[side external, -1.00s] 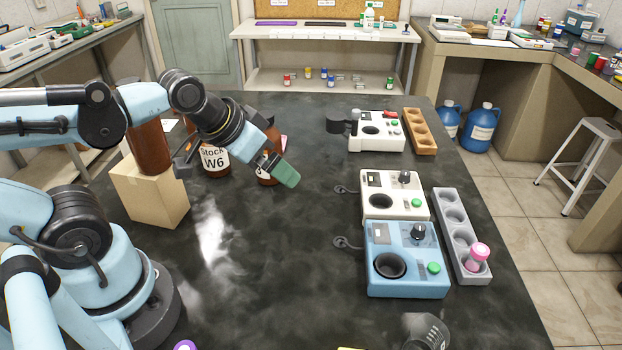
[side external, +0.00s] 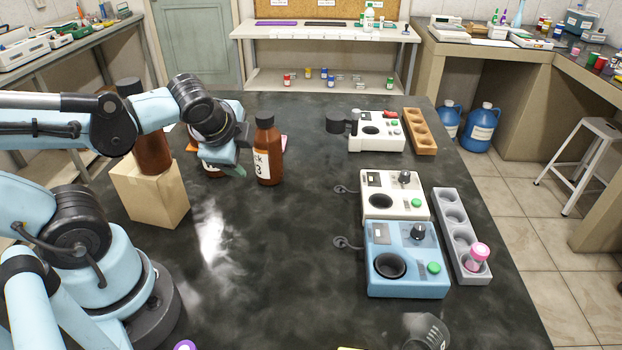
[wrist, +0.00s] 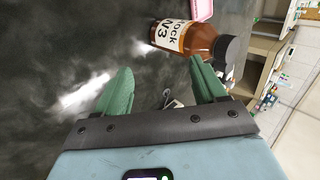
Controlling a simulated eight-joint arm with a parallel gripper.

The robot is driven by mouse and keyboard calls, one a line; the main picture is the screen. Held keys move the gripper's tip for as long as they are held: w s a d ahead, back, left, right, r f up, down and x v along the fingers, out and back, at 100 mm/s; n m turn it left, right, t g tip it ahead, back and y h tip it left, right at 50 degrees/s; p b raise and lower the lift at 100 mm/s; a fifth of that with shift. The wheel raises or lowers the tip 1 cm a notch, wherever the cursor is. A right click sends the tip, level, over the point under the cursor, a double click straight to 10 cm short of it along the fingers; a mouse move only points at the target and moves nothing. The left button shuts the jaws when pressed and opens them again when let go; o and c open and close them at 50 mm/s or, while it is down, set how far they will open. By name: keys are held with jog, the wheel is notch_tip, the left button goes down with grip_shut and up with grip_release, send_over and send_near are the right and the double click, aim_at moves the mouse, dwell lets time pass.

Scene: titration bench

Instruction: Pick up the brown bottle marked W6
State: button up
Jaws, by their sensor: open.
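The brown bottle marked W6 (side external: 212,172) stands on the dark bench to the right of the cardboard box. In the side view my arm's end hides most of it and its mark; it is not identifiable in the wrist view. My gripper (side external: 238,165) is just in front of it, with green fingers apart and nothing between them in the wrist view (wrist: 163,90). A second brown bottle, marked N3 (wrist: 185,38), stands upright just right of my gripper in the side view (side external: 266,150).
Another brown bottle (side external: 152,150) stands on the cardboard box (side external: 150,195), partly behind my arm. White and blue instruments (side external: 405,260) and a grey rack (side external: 461,235) stand to the right. The bench middle is clear.

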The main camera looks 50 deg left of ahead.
jog(key=s+a+r+m+g+y, duration=0.1)
jog(key=a+r+m+y, duration=0.25)
jog(key=m, duration=0.25)
jog(key=s+a+r+m+y, duration=0.1)
jog(key=a+r+m+y, duration=0.1)
jog(key=a+m+y, duration=0.3)
jog(key=shift+m+h, duration=0.7)
jog(key=shift+h, duration=0.05)
jog(key=shift+x, duration=5.95)
jog(key=shift+d+f, duration=0.1)
jog(key=shift+c, duration=0.4)
grip_shut()
